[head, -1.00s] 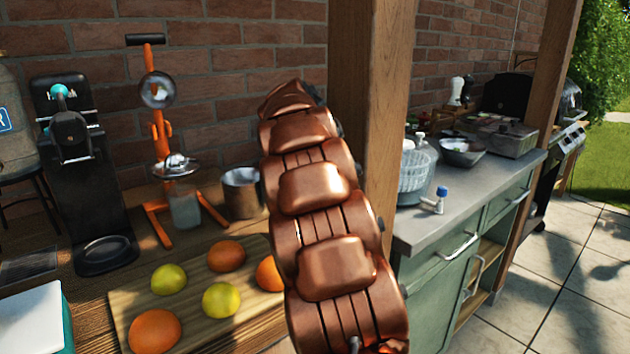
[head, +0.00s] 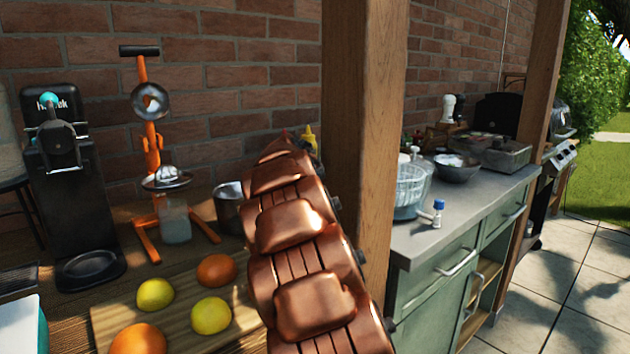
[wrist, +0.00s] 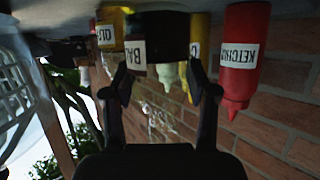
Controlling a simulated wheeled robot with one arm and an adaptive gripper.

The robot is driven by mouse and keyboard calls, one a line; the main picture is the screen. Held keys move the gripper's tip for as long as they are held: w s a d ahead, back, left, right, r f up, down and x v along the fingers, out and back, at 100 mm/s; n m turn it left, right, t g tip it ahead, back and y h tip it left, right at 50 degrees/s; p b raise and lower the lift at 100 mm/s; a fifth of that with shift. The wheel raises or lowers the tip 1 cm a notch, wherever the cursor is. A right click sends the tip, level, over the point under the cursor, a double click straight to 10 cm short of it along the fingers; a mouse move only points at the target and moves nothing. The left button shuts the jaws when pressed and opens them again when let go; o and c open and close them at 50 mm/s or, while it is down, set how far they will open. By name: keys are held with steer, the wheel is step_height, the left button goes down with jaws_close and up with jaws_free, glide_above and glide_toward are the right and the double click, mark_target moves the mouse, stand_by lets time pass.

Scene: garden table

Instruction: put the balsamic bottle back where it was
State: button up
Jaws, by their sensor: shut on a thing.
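In the wrist view, which is upside down, my gripper (wrist: 160,66) is shut on the dark balsamic bottle (wrist: 168,40), whose white label shows the letters "BA". The surface lies close to the bottle's base; I cannot tell whether they touch. An oil bottle (wrist: 106,36) stands on the left, a yellow bottle (wrist: 199,38) on the right, and a red ketchup bottle (wrist: 246,60) farther right. A pale nozzle (wrist: 168,72) shows behind the balsamic bottle. In the head view my copper-coloured arm hides the gripper and the held bottle; a yellow bottle tip (head: 309,139) shows beside it.
A wooden post (head: 362,130) stands right of my arm, and a brick wall (head: 250,80) closes the back. A cutting board (head: 185,335) with several fruits, an orange juicer stand (head: 150,130) and a metal pot (head: 228,208) are left. The grey counter (head: 450,225) has free room in front.

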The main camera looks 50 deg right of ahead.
steer(key=shift+f, duration=0.75)
steer(key=shift+f+b, duration=0.2)
steer(key=shift+b, duration=0.25)
steer(key=o, duration=1.4)
steer(key=shift+r, duration=0.1)
steer(key=shift+r+p, duration=0.2)
steer(key=shift+p, duration=0.25)
steer(key=shift+v, duration=6)
